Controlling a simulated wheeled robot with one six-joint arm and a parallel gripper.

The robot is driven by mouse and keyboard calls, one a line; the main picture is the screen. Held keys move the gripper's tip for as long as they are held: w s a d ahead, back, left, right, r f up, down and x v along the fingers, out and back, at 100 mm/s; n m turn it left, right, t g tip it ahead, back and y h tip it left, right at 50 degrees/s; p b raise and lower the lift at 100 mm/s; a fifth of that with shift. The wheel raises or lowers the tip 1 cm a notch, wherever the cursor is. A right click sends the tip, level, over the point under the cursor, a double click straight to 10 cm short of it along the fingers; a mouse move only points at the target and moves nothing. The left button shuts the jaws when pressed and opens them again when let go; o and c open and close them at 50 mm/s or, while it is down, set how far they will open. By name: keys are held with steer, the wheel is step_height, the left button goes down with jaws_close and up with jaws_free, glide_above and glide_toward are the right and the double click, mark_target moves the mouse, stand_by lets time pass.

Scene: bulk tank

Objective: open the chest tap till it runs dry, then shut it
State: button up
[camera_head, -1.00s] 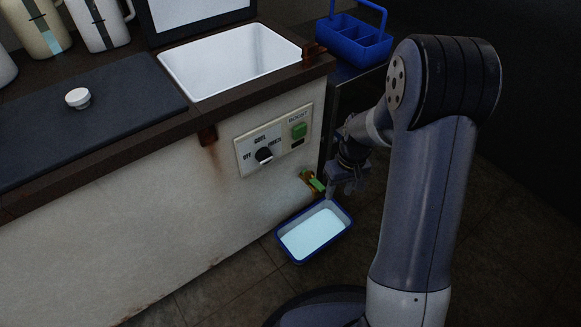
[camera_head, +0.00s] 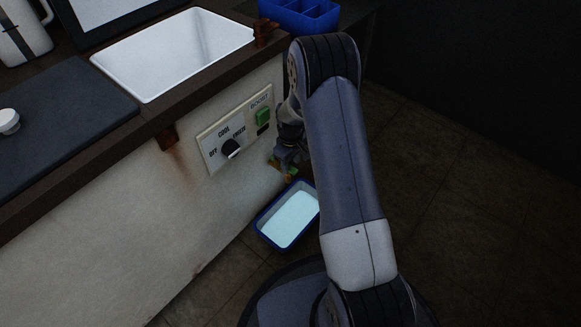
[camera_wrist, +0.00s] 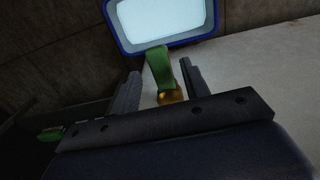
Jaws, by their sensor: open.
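The chest tap (camera_head: 290,174) is brass with a green lever, low on the pale chest front. In the head view my gripper (camera_head: 284,157) is at the tap and partly hides it. In the wrist view the green lever (camera_wrist: 160,66) stands between the two open fingers of my gripper (camera_wrist: 160,70), with a gap on each side. The brass body (camera_wrist: 172,97) shows behind it. A blue tray (camera_head: 262,231) with pale liquid stands on the floor below the tap; its rim also shows in the wrist view (camera_wrist: 119,37). I cannot tell whether liquid is running.
A control panel (camera_head: 215,153) with a black knob (camera_head: 230,148) and a green button (camera_head: 263,117) is above the tap. A rusty bracket (camera_head: 166,136) juts from the chest. A blue caddy (camera_head: 300,14) stands behind. Floor to the right is clear.

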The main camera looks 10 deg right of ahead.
steer(key=shift+f, duration=0.7)
steer(key=shift+c, duration=0.5)
jaws_close()
